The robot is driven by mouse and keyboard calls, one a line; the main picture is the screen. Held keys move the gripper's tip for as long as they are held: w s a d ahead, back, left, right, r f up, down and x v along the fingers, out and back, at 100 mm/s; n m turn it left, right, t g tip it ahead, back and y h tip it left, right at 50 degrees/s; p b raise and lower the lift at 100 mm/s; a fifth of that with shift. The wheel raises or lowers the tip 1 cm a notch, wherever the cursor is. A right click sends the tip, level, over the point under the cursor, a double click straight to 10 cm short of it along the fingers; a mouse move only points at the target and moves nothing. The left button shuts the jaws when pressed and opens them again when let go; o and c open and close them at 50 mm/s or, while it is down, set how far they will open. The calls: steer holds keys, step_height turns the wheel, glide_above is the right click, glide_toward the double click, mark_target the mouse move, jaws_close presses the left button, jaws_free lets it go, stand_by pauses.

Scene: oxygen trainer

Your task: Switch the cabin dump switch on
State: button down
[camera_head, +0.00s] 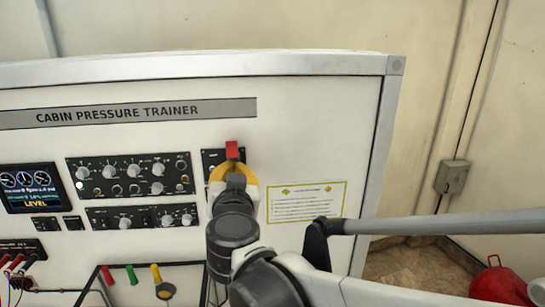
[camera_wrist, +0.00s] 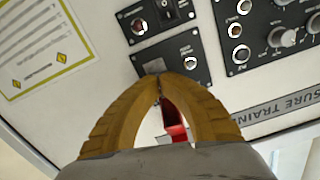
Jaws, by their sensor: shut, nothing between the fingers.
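A small black panel (camera_head: 210,160) is mounted right of the knob panels on the cabin pressure trainer. A red switch cover (camera_head: 232,150) stands out at this panel, just above my gripper's tips in the head view. My gripper (camera_head: 233,166), with yellow fingers, is in front of the panel and hides its lower part. In the wrist view my gripper (camera_wrist: 158,79) is shut, its tips meeting close to the panel (camera_wrist: 178,48). The red cover (camera_wrist: 173,125) shows through the gap behind the tips. I cannot tell whether the fingers touch it. Switch labels are too small to read.
Knob panels (camera_head: 130,175) and a lit display (camera_head: 30,187) are to the left. A yellow-bordered placard (camera_head: 306,203) is right of my gripper. Red, green and yellow handles (camera_head: 130,274) are at lower left. A red object (camera_head: 498,284) is at lower right.

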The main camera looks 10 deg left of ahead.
steer(key=shift+w+r+g+h+p, duration=0.1)
steer(key=shift+r+g+h+p, duration=0.1)
steer(key=shift+g+p, duration=0.55)
steer(key=shift+r+g+h+p, duration=0.15)
steer(key=shift+g+h+p, duration=0.05)
steer(key=shift+g+p, duration=0.55)
steer(key=c, duration=1.6)
jaws_free()
steer(key=v, duration=1.2)
steer(key=shift+r, duration=0.2)
